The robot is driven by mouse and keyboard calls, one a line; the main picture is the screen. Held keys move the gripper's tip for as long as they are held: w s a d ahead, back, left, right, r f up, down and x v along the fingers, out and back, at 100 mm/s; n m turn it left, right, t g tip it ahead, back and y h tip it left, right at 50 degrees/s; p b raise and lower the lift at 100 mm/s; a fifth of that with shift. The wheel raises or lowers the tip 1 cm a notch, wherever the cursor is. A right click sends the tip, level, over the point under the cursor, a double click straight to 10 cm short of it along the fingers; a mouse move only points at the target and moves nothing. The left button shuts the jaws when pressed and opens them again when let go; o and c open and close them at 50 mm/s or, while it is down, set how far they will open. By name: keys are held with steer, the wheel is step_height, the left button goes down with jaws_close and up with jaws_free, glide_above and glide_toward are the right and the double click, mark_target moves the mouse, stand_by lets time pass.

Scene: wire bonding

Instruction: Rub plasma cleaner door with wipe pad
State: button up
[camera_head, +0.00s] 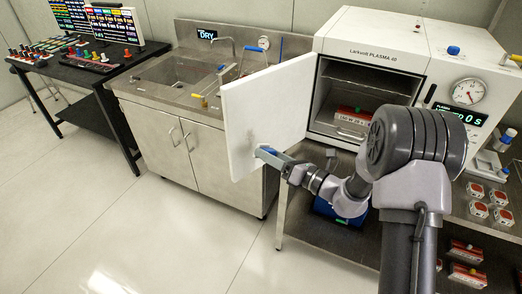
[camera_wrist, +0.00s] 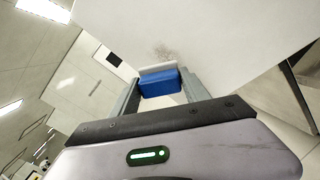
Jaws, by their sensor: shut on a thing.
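The plasma cleaner door (camera_head: 262,115) is a white panel that stands swung open to the left of the plasma cleaner (camera_head: 375,42). In the wrist view the door (camera_wrist: 215,40) fills the top, with a greyish smudge (camera_wrist: 163,52) on its face. My gripper (camera_head: 268,154) is at the lower part of the door. It is shut on the wipe pad (camera_wrist: 158,82), a blue block with a white face turned toward the door. The pad's white edge lies close below the smudge; I cannot tell whether it touches the door.
The open chamber holds a red and white box (camera_head: 352,114). A steel sink unit (camera_head: 180,85) stands left of the door. A shelf under the cleaner holds a blue item (camera_head: 340,212). Several red and white boxes (camera_head: 475,188) lie at right. The floor (camera_head: 130,220) at left is clear.

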steer(key=shift+s+d, duration=0.25)
steer(key=shift+d, duration=0.05)
steer(key=shift+d, duration=0.1)
steer(key=v, duration=0.2)
steer(key=shift+s+d, duration=0.25)
steer(key=shift+d, duration=0.05)
steer(key=shift+s+b, duration=0.1)
steer(key=shift+b, duration=0.2)
